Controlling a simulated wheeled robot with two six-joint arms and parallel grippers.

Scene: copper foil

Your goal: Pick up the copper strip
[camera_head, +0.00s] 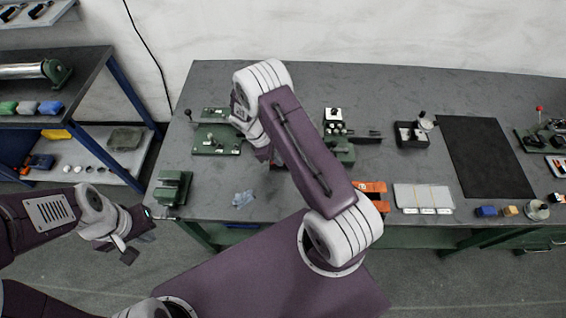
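I cannot make out the copper strip for certain in the head view. A small crumpled bluish-grey piece (243,198) lies on the grey workbench (225,180) near its front edge. My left gripper (138,240) is off the bench's front left corner, above the floor; its two fingers look apart with nothing between them. My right arm reaches up over the bench and folds back down. My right gripper (268,158) is mostly hidden behind my arm link, so its fingers cannot be read.
Green fixtures (216,140) stand at the bench's left, with a green block (173,188) at the corner. An orange item (371,187) is partly behind my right arm. A white pad (424,197) and black mat (485,157) lie to the right. A shelf (60,75) stands far left.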

